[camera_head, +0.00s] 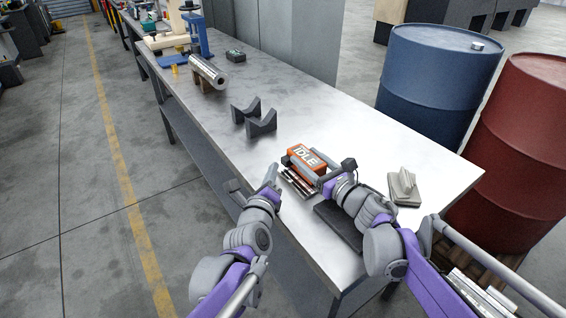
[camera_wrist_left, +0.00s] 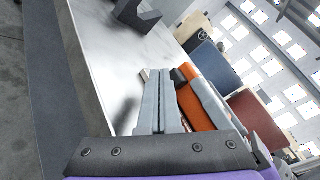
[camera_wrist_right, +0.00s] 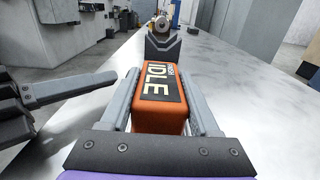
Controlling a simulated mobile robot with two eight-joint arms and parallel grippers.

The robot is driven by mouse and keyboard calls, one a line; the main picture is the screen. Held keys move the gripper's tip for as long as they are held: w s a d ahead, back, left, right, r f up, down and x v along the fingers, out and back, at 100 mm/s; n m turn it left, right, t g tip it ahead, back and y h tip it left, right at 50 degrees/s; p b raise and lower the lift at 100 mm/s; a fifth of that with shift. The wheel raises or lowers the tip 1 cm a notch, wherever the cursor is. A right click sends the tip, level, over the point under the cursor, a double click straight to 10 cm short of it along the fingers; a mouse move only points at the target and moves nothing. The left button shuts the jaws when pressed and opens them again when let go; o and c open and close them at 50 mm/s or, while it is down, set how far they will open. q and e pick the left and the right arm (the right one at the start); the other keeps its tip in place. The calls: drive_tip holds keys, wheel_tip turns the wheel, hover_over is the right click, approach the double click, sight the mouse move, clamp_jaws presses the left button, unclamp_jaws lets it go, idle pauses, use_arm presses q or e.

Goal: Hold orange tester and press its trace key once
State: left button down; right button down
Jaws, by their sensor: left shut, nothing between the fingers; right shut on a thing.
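The orange tester (camera_head: 304,160) has a dark display reading IDLE. My right gripper (camera_head: 318,168) is shut on it, with one finger on each side of its body, as the right wrist view shows (camera_wrist_right: 160,92). My left gripper (camera_head: 272,172) is shut and empty, just left of the tester and apart from it in the head view. In the left wrist view the shut fingers (camera_wrist_left: 160,105) point past the tester's orange side (camera_wrist_left: 196,92). I cannot make out the trace key in any view.
Two dark V-shaped blocks (camera_head: 254,117) stand on the metal bench (camera_head: 330,112) behind the tester. A metal cylinder (camera_head: 207,72) rests farther back. A beige object (camera_head: 404,188) lies to the right. A blue barrel (camera_head: 437,85) and a red barrel (camera_head: 520,150) stand beyond the bench.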

use_arm(q)
drive_tip(key=shift+w+d, duration=0.2)
drive_tip(key=shift+d, duration=0.15)
drive_tip(key=shift+w+d, duration=0.15)
drive_tip(key=shift+d, duration=0.05)
idle(0.4)
drive_tip(key=shift+w+d+r, duration=0.1)
drive_tip(key=shift+d, duration=0.25)
use_arm(e)
drive_tip(key=shift+s+a+r, duration=0.15)
drive_tip(key=shift+s+a, duration=0.05)
drive_tip(key=shift+a, duration=0.15)
idle(0.4)
use_arm(q)
drive_tip(key=shift+a, duration=0.1)
use_arm(e)
drive_tip(key=shift+d, duration=0.1)
use_arm(q)
drive_tip(key=shift+s+a+f, duration=0.2)
drive_tip(key=shift+s+f, duration=0.1)
use_arm(e)
drive_tip(key=shift+w+d, duration=0.15)
drive_tip(key=shift+d, duration=0.1)
